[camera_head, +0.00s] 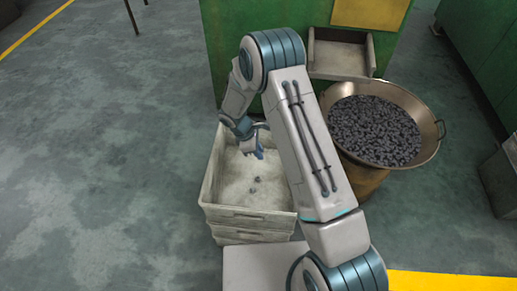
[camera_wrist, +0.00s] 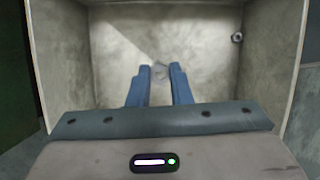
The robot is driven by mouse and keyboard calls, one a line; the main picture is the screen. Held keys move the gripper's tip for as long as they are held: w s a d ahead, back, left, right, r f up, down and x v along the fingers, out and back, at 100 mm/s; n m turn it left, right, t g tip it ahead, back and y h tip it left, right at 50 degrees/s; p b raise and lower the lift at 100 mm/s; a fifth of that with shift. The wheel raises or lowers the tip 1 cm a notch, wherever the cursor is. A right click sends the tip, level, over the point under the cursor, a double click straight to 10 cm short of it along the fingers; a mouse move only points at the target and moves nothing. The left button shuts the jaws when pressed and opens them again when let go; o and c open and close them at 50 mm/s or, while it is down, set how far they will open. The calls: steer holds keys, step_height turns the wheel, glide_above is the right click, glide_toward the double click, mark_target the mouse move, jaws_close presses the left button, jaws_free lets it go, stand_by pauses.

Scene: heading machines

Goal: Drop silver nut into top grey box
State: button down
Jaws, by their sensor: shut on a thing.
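The top grey box (camera_head: 212,185) is open and pale inside, stacked on another box left of my arm in the head view. My gripper (camera_head: 259,154) points down over the inside of this box. In the wrist view its two blue fingers (camera_wrist: 160,72) are shut on a small silver nut (camera_wrist: 160,75), seen faintly between the tips. The box walls (camera_wrist: 62,50) surround the fingers in that view. Another nut (camera_wrist: 237,37) lies in the box, near its right wall. The head view shows small dark nuts (camera_head: 252,190) on the box floor.
A wide metal basin (camera_head: 437,135) full of dark nuts (camera_head: 375,130) stands right of my arm. A green machine (camera_head: 222,50) with a metal chute (camera_head: 340,58) stands behind the box. Open floor (camera_head: 100,150) lies to the left.

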steer(key=shift+f+b, duration=0.55)
steer(key=shift+f, duration=0.8)
steer(key=c, duration=1.2)
jaws_free()
steer(key=shift+c, duration=0.2)
steer(key=shift+r, duration=0.1)
steer(key=p+v, duration=0.1)
steer(key=v, duration=1.2)
steer(key=shift+r, duration=0.35)
